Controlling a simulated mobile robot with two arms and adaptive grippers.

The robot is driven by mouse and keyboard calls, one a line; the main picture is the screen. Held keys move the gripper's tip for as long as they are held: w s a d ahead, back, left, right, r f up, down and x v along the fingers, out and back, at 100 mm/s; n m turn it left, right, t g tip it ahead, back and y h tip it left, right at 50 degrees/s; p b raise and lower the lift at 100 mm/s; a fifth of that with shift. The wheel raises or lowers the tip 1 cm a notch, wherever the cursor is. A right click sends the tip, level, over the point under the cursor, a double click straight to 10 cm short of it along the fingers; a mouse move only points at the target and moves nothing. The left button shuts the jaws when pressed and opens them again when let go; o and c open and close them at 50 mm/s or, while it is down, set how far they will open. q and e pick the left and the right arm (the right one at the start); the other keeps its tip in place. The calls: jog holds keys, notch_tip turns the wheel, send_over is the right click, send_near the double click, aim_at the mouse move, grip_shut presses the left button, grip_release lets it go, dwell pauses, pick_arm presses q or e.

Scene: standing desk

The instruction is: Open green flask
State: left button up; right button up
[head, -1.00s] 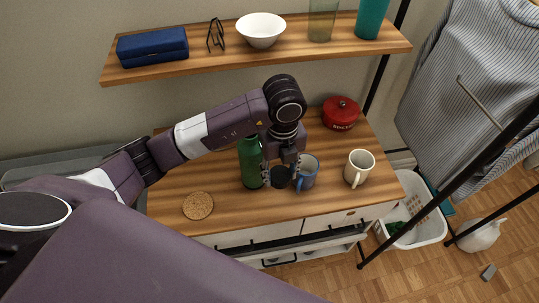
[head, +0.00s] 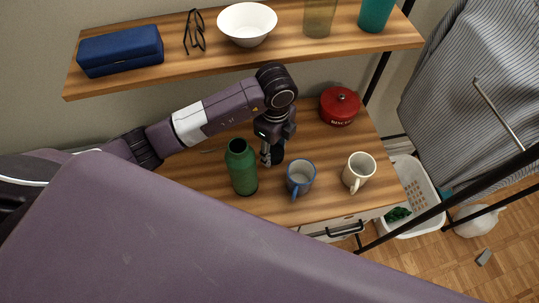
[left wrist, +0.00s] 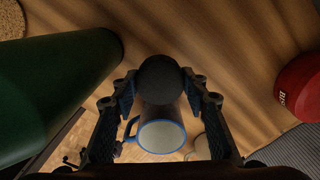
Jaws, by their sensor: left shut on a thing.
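The green flask (head: 242,170) stands upright on the wooden desk, its top showing a dark opening with no cap on it. In the left wrist view the flask (left wrist: 55,85) fills the left side. My left gripper (head: 271,158) is just right of the flask, apart from it. It is shut on a round black cap (left wrist: 160,78), seen between the two fingers in the wrist view. In the head view the cap (head: 279,156) is partly hidden by the fingers; whether it touches the desk I cannot tell. My right gripper is not in view.
A blue mug (head: 300,177) stands close in front of the gripper, with a cream mug (head: 358,171) to its right. A red lidded pot (head: 340,107) is behind. A shelf (head: 210,68) with a white bowl (head: 247,23) and blue case (head: 121,50) hangs above.

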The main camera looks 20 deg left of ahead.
aim_at(274, 167)
pick_arm(q)
notch_tip(274, 167, down, 2)
jog(key=shift+s+f, duration=0.15)
jog(key=shift+f, duration=0.45)
notch_tip(274, 167, down, 3)
jog(key=shift+f+p, duration=0.15)
jog(key=shift+p, duration=0.4)
jog(key=shift+f, duration=0.15)
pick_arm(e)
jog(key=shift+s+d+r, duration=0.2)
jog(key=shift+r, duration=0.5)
pick_arm(q)
jog(key=shift+f, duration=0.2)
jog(key=o, duration=1.3)
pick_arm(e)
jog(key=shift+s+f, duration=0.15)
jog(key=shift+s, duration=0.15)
